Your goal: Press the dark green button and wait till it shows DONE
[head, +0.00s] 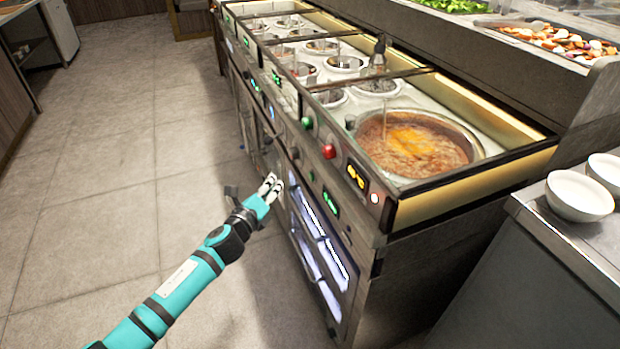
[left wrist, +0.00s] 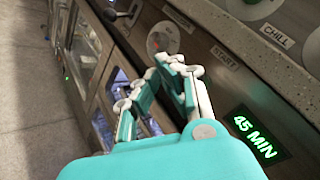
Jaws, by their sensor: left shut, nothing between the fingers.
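In the left wrist view a round pale button plate with a dark greenish centre (left wrist: 160,40) sits on the dark panel beside the START label (left wrist: 225,58). A display (left wrist: 255,136) lower right on that panel reads 45 MIN in green. My left gripper (head: 271,186) is shut and empty in front of the lower cabinet front in the head view. In the left wrist view its fingertips (left wrist: 180,68) are just below the round plate; I cannot tell whether they touch the panel. My right gripper is not in view.
The counter above holds sauce wells, the nearest a big pot of red-brown sauce (head: 414,142). White bowls (head: 577,196) stand at right. The tiled floor (head: 120,170) at left is clear.

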